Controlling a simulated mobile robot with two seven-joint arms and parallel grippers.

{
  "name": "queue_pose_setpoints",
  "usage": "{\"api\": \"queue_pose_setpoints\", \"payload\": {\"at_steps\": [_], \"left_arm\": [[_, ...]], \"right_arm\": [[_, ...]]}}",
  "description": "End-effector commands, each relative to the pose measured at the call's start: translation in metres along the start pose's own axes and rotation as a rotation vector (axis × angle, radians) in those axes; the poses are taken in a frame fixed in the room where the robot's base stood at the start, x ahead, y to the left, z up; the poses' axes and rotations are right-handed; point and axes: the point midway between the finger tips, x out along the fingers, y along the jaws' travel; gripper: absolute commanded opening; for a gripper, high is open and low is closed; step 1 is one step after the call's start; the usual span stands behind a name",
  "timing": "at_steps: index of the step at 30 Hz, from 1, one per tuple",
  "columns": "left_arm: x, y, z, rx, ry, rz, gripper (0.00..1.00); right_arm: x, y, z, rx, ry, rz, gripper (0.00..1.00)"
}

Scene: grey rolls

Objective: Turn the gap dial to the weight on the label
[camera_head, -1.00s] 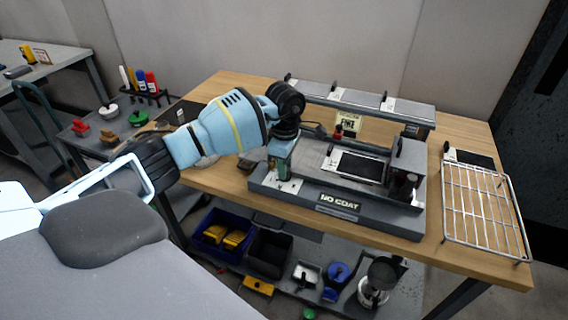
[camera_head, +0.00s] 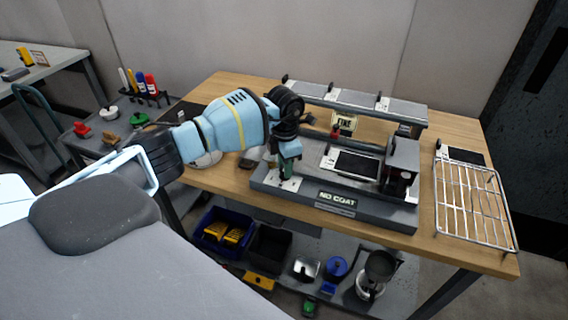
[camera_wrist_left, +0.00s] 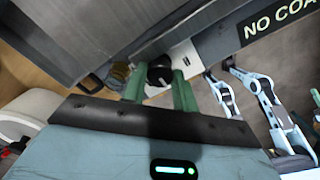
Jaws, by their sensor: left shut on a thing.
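The grey roll machine (camera_head: 400,212) stands on the wooden table, with a "NO COAT" plate (camera_head: 337,200) on its front. A small label card (camera_head: 343,123) stands behind it and seems to read "FINE". My left gripper (camera_head: 289,170) is at the machine's left end, pointing down over a white scale plate (camera_head: 289,184). In the left wrist view its green fingers (camera_wrist_left: 160,92) are shut on a round black dial (camera_wrist_left: 160,70), one on each side. The white plate (camera_wrist_left: 180,58) shows beside the dial; its marks are too small to read. My right gripper is not in view.
A wire rack (camera_head: 474,200) stands at the table's right end. A long grey unit (camera_head: 355,97) runs along the back. Below, a shelf holds a blue bin (camera_head: 222,236), a black bin (camera_head: 270,245) and a metal pot (camera_head: 375,275). Colored bottles (camera_head: 145,82) stand at left.

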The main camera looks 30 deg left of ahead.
Motion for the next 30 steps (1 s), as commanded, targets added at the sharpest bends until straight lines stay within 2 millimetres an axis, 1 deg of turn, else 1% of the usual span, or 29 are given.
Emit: {"api": "queue_pose_setpoints", "payload": {"at_steps": [4, 17, 18, 21, 22, 30], "left_arm": [[-0.0007, 0.0002, 0.0, -0.023, 0.0, 0.001, 0.06], [-0.0002, 0.0002, 0.0, -0.029, 0.0, 0.0, 0.06], [-0.0002, 0.0002, 0.0, -0.029, 0.0, 0.001, 0.34], [-0.0002, 0.0002, 0.0, -0.029, 0.0, 0.0, 0.47], [-0.0002, 0.0002, 0.0, -0.028, 0.0, 0.0, 0.5], [-0.001, 0.0002, 0.0002, -0.028, 0.0, 0.0, 0.5]], "right_arm": [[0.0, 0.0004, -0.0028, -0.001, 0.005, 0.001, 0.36], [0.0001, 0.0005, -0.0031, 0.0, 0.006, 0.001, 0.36], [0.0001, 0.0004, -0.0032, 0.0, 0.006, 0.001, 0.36], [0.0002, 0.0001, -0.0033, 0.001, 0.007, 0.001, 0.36], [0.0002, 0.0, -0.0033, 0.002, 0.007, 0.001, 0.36], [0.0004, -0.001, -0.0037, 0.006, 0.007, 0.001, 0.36]]}}
